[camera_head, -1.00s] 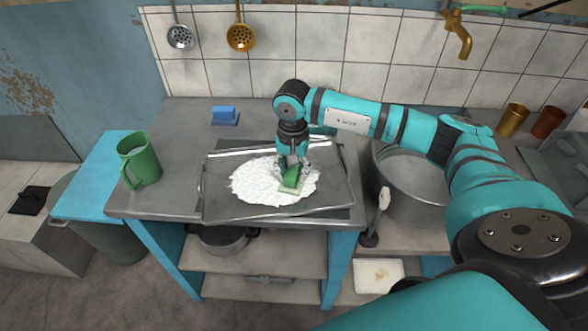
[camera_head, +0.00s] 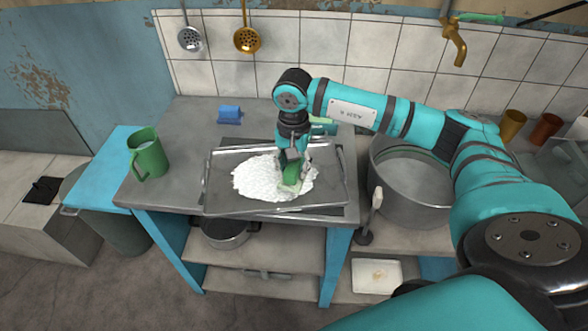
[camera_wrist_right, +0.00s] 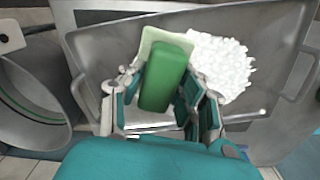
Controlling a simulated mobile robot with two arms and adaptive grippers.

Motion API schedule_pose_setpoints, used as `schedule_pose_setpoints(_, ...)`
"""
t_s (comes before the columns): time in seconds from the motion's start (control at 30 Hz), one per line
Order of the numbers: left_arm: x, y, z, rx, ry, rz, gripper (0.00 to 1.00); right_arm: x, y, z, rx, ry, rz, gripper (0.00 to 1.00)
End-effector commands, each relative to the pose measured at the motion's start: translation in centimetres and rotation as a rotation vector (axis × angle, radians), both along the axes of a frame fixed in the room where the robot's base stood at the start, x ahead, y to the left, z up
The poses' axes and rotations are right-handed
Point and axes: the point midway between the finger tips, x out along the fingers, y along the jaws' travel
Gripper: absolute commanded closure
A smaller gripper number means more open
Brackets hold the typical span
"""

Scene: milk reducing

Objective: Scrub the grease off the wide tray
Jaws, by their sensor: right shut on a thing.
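The wide grey metal tray (camera_head: 225,165) lies on the steel table with a white patch of grease (camera_head: 255,178) spread over its middle. The white patch also shows in the right wrist view (camera_wrist_right: 222,65). My right gripper (camera_head: 291,180) is shut on a green brush (camera_head: 292,174) with a pale green lower part, seen close in the right wrist view (camera_wrist_right: 167,75). The brush is over the right edge of the white patch, down at or just above the tray; exact contact is unclear. My left gripper is not in view.
A green mug (camera_head: 148,155) stands at the table's left end. A blue brush or sponge (camera_head: 230,114) lies at the back. A large pot (camera_head: 415,175) stands right of the tray, with a handled tool (camera_head: 374,205) beside it. Ladles (camera_head: 247,39) hang on the wall.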

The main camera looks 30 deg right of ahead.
Motion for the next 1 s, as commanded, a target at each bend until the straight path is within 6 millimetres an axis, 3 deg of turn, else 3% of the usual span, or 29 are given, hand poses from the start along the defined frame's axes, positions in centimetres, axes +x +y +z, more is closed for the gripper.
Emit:
schedule_pose_setpoints(0.3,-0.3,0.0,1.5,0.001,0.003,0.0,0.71,-0.1,0.2,2.7,0.0,0.0,-0.008,0.98)
schedule_pose_setpoints(1.0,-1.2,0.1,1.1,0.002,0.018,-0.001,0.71,-0.4,0.5,2.4,0.002,0.001,-0.018,0.98)
